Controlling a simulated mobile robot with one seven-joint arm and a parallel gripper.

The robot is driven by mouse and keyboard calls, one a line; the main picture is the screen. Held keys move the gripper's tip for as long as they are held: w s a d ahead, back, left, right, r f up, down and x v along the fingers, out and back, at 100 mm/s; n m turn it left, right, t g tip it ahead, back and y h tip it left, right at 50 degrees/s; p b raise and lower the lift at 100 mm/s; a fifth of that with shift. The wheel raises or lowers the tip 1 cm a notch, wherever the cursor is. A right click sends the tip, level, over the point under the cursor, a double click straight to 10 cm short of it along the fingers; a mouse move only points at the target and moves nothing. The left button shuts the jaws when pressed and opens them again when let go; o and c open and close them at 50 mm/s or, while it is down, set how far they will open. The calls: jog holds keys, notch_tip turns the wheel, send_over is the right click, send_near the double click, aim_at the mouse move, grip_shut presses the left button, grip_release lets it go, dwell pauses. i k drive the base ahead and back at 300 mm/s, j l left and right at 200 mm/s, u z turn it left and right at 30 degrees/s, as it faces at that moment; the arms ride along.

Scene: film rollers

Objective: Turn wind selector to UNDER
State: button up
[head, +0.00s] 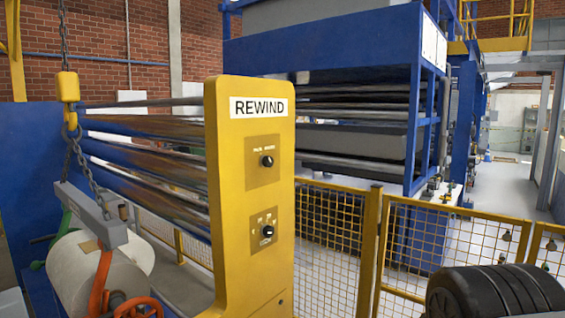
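A yellow upright panel (226,190) with a white REWIND sign (259,107) stands in the middle of the head view. It carries two small tan plates, each with a black knob. The upper knob (267,161) has two small words above it. The lower knob (267,231) has several small marks around it. The lettering is too small to read, so I cannot tell for certain which knob is the wind selector or where either one points. Nothing is seen touching the knobs. My gripper is not in view.
Long rollers (150,150) run left from the panel. A pale roll (98,272) lies at lower left below a hoist chain (80,160) and grey bar (95,215). Yellow mesh fencing (330,240) stands behind and right of the panel. The panel's front face looks unobstructed.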

aim_at(267, 161)
jog(key=k+j, duration=0.1)
jog(key=j, duration=0.35)
jog(key=k+j+z, duration=0.15)
jog(key=j, duration=0.7)
jog(key=k+j+z, duration=0.1)
jog(key=j, duration=0.35)
jog(key=i+l, duration=0.25)
jog(key=i+l+u, duration=0.1)
jog(key=l, duration=0.4)
jog(key=i+l, duration=0.3)
